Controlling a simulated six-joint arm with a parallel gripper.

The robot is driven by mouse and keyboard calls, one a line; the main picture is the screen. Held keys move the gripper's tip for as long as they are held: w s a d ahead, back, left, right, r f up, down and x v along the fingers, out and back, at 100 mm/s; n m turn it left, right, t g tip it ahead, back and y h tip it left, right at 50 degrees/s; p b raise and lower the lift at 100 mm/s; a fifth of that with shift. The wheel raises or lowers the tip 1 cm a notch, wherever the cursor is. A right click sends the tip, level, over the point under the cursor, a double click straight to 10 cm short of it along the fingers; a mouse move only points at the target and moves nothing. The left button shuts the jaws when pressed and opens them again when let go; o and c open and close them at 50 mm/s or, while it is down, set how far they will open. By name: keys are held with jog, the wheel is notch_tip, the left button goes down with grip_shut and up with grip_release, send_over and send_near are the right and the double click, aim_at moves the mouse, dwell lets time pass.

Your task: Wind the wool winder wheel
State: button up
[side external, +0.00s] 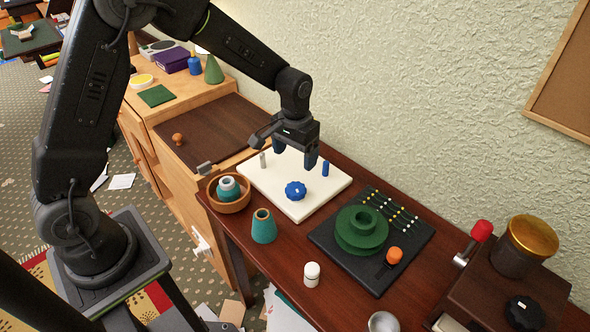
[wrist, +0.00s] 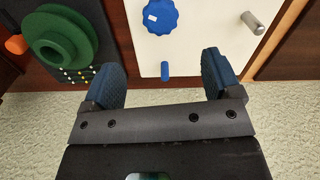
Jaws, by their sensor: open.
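A green stepped wheel (side external: 361,229) sits on a black board (side external: 332,250) on the dark wooden table; an orange knob (side external: 394,256) stands beside it on the board. I take this to be the wool winder. The wheel also shows at the upper left of the wrist view (wrist: 62,38), with part of the orange knob (wrist: 16,44) at the edge. My gripper (side external: 296,156) is open and empty above the back of a white board (side external: 262,184), left of the wheel and apart from it. In the wrist view its fingers (wrist: 160,68) frame a blue peg (wrist: 165,72).
The white board carries a blue scalloped knob (side external: 295,191), a grey peg (side external: 262,160) and the blue peg (side external: 325,169). A teal vase (side external: 263,226), wooden bowl (side external: 229,204) and white bottle (side external: 312,274) stand in front. A red-handled box (side external: 510,290) stands right. The wall is close behind.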

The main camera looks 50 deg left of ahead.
aim_at(295, 187)
jog(key=shift+r, duration=1.3)
jog(key=f+m, duration=0.4)
jog(key=m, duration=0.2)
jog(key=f+m, duration=0.5)
jog(key=m, duration=0.1)
jog(key=f+m, duration=0.5)
jog(key=m, duration=0.1)
jog(key=shift+w+a, duration=0.15)
jog(key=shift+a, duration=0.05)
jog(key=c, duration=0.9)
